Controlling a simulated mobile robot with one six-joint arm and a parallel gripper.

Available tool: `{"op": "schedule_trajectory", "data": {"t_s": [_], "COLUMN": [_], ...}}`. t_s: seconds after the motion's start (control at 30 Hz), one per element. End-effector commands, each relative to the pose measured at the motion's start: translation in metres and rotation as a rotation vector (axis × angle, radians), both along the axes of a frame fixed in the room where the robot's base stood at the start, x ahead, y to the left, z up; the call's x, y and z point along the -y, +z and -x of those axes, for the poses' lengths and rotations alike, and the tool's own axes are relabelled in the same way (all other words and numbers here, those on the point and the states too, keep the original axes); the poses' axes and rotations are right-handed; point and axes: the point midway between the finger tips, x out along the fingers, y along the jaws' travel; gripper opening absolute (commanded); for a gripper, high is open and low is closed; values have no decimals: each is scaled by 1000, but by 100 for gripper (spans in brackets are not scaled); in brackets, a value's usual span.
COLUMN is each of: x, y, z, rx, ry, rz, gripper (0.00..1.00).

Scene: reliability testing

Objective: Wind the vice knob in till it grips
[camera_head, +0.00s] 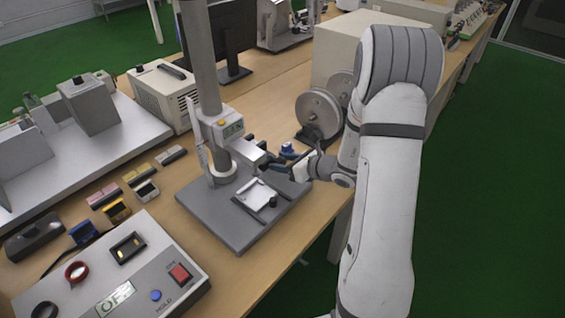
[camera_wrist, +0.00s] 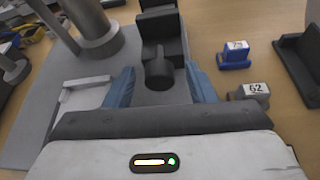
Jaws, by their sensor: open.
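The vice knob (camera_wrist: 158,72) is a dark round cylinder on the front of a dark, stepped vice body (camera_wrist: 162,32) in the wrist view. My gripper (camera_wrist: 161,84) has its two blue fingers spread, one on each side of the knob. Gaps show between the fingers and the knob, and nothing is held. In the head view my gripper (camera_head: 280,168) is over the far right part of the grey base plate (camera_head: 218,222). There the knob is too small and covered to make out clearly.
A column (camera_head: 203,90) with a display box stands left of my gripper. A white plate (camera_wrist: 85,92) lies on the base. A blue labelled block (camera_wrist: 235,56), a grey block marked 62 (camera_wrist: 250,92) and a dark holder (camera_wrist: 302,58) stand to the right. Spools (camera_head: 320,112) stand behind.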

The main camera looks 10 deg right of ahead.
Motion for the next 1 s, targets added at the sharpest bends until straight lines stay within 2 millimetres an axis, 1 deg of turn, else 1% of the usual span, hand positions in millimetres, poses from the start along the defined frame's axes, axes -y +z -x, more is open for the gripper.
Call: {"op": "schedule_trajectory", "data": {"t_s": [0.23, 0.77, 0.87, 1.0], "x": [-1, -2, -1, -1], "y": [0, 0, 0, 1], "z": [-1, 0, 0, -1], "rx": [0, 0, -6, -58], "ry": [0, 2, 2, 3], "rz": [0, -1, -9, -78], "gripper": [50, 6, 6, 6]}}
